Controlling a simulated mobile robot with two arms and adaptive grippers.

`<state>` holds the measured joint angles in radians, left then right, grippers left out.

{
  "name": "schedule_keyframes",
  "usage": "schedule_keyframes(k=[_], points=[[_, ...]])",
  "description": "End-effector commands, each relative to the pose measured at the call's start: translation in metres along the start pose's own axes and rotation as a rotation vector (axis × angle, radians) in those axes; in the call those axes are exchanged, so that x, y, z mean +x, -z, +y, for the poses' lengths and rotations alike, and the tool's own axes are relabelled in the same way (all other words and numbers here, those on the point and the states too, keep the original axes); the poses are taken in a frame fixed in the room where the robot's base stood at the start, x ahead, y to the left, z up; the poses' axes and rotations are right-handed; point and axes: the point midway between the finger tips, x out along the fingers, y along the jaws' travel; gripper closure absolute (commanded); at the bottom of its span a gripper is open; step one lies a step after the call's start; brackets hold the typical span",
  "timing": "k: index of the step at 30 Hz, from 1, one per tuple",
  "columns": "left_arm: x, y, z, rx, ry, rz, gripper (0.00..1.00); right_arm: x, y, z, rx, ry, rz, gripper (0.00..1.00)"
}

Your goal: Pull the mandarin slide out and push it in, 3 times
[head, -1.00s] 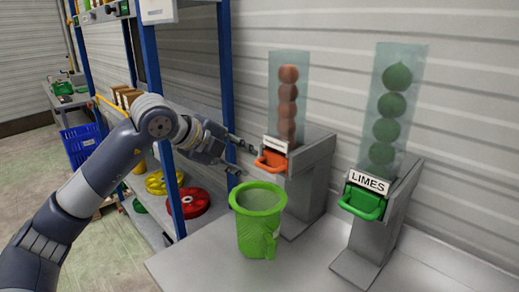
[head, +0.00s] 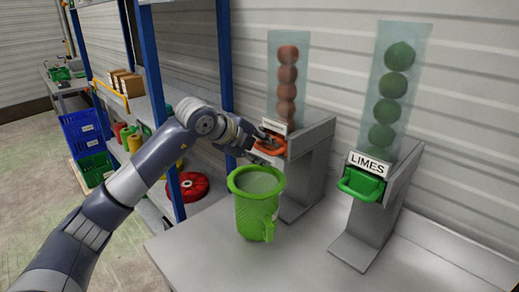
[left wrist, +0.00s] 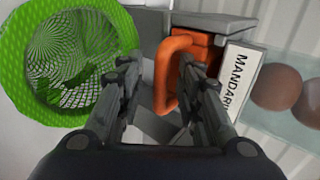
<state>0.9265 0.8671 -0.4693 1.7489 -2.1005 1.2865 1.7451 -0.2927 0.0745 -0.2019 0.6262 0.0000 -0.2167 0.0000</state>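The mandarin dispenser (head: 308,155) is a grey stand with a clear tube (head: 287,75) of orange-brown balls. Its orange slide handle (head: 270,146) is at the front below the tube and appears pushed in. My left gripper (head: 262,143) is at this handle. In the left wrist view the orange handle (left wrist: 163,88) lies between the two open fingers (left wrist: 160,80), with the right finger over the handle's loop opening. I see no clear closing on the bar. The MANDARIN label (left wrist: 237,83) is partly cut off by the gripper. My right gripper is not in view.
A green bucket (head: 257,215) with netting inside stands on the grey table (head: 210,245) just below my left gripper. The limes dispenser (head: 365,220) with its green handle (head: 362,184) stands to the right. A blue-post shelf (head: 226,80) is behind my left arm.

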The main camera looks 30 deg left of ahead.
Motion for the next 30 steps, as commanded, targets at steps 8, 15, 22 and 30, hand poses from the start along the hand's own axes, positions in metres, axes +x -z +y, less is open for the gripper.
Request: schedule_keyframes(k=[8,15,22,30], points=[[0.0,0.0,0.001,0.0,-0.001,0.0,1.0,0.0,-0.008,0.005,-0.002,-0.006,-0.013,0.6],[-0.002,0.0,0.003,0.0,-0.001,0.0,1.0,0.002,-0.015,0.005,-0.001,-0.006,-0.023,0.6],[-0.013,-0.001,0.014,-0.002,-0.002,-0.001,1.0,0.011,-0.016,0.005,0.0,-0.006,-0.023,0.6],[-0.028,-0.001,0.026,-0.001,-0.002,-0.001,1.0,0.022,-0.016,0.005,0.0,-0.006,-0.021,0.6]])
